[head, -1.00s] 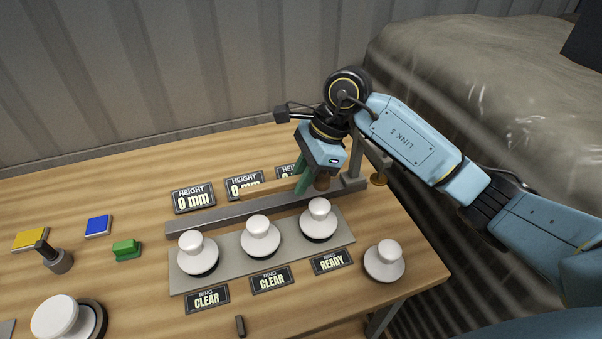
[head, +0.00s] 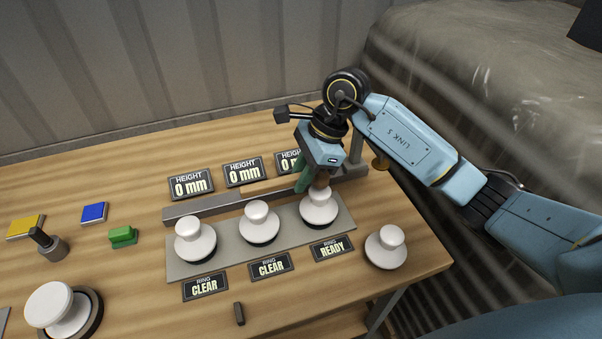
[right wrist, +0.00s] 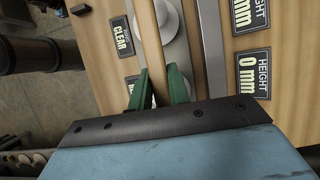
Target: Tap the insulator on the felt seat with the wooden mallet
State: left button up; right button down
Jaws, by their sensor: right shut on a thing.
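My right gripper (head: 303,180) has green fingers shut on the handle of the wooden mallet (head: 270,186). The handle points left, and the brown head is just over the knob of the right-hand white insulator (head: 319,211) on the grey plate. Whether head and knob touch, I cannot tell. In the right wrist view the mallet handle (right wrist: 149,38) runs up from between the green fingers (right wrist: 162,88). Two more white insulators stand on the plate, one in the middle (head: 259,225) and one at left (head: 195,243). No felt is clearly visible. My left gripper is out of view.
A loose insulator (head: 386,248) stands right of the plate (head: 215,262). Another insulator (head: 50,308) sits at a dark round base at lower left. A grey rail (head: 190,212) and height signs (head: 191,184) run behind. Ring signs (head: 333,248) lie in front.

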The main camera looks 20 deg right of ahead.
jog(key=shift+f+b, duration=0.8)
jog(key=shift+f, duration=0.2)
jog(key=shift+r+p, duration=1.6)
jog(key=shift+r, duration=1.5)
